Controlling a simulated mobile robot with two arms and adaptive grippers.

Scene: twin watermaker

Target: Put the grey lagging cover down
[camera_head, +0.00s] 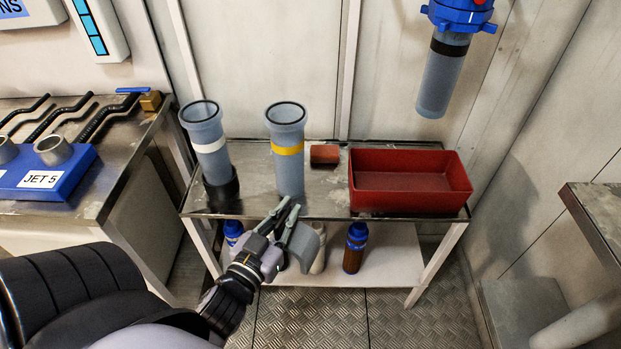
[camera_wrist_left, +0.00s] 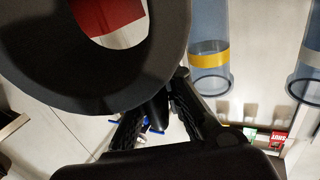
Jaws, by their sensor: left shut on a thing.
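My left gripper (camera_head: 289,208) is in front of the small steel table's front edge, near the yellow-banded clear cylinder. It is shut on the grey lagging cover (camera_head: 304,246), a curved grey shell held just beyond the table edge. In the left wrist view the cover (camera_wrist_left: 50,75) shows as a large dark curved shape at upper left, close to the fingers (camera_wrist_left: 160,115). The fingers hide part of it in the head view. My right gripper is not in view.
The steel table (camera_head: 325,205) holds a white-banded cylinder (camera_head: 211,150), a yellow-banded cylinder (camera_head: 288,165), a brownish-red block (camera_head: 324,154) and a red tray (camera_head: 410,197). Bottles, including a brown one (camera_head: 354,250), stand on the lower shelf. A blue-topped filter housing (camera_head: 443,75) hangs at upper right.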

